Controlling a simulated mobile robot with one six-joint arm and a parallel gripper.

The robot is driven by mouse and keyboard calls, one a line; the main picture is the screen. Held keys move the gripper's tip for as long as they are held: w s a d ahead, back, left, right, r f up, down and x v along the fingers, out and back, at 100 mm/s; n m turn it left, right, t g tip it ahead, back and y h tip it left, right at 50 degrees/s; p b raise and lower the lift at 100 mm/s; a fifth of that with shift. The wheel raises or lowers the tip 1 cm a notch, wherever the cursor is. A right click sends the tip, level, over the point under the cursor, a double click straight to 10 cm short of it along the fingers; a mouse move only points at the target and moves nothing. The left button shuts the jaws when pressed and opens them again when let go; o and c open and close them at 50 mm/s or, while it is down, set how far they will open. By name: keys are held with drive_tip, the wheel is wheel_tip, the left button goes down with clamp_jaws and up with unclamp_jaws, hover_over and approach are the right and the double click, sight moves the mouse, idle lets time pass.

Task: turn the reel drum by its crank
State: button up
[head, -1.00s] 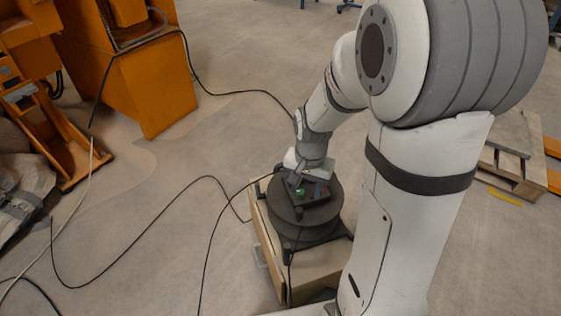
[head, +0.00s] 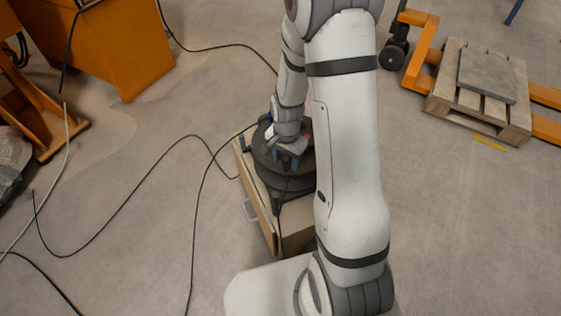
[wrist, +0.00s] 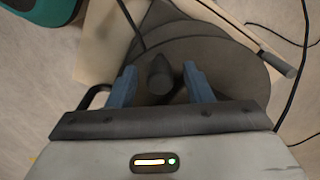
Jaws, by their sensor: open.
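The reel drum (head: 264,163) is a dark round disc on top of a wooden crate in the head view. It fills the upper middle of the wrist view (wrist: 228,72). A dark, blunt peg, which looks like the crank's handle (wrist: 160,76), stands up from the disc. My gripper (wrist: 160,70) is open, its blue fingers on either side of the peg with small gaps showing. In the head view my gripper (head: 288,158) is over the drum, and my arm hides the drum's right side and the peg.
Black cables (head: 135,178) lie across the floor on the left. An orange machine (head: 120,55) stands at the back left. A pallet (head: 478,88) on an orange pallet truck (head: 422,45) stands right.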

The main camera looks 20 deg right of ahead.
drive_tip(key=shift+f, duration=0.1)
drive_tip(key=shift+c, duration=0.6)
clamp_jaws()
